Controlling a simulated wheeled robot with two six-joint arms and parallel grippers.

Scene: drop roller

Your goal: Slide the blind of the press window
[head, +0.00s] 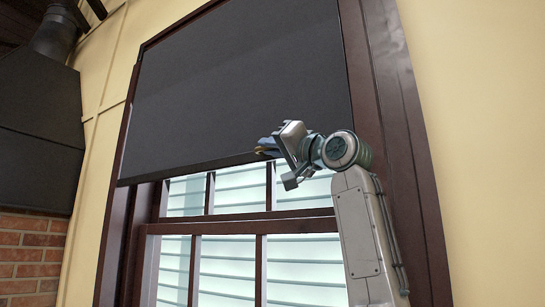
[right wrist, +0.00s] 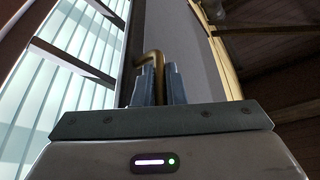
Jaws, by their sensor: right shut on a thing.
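The dark grey blind (head: 235,85) covers the upper part of the window. Its lower edge hangs just below the middle of the head view, and the panes show under it. My right gripper (head: 267,150) is at that lower edge, right of its middle. In the right wrist view my right gripper (right wrist: 156,85) is shut on a brass hook-shaped pull (right wrist: 151,57), with the blind (right wrist: 201,50) close behind it. How the pull joins the blind is hidden. My left gripper is in neither view.
The dark wooden window frame (head: 388,120) stands around the blind, with lit slatted panes (head: 235,190) below. A black hood (head: 40,130) over a brick wall (head: 35,250) is at the left. Cream wall (head: 470,120) is at the right.

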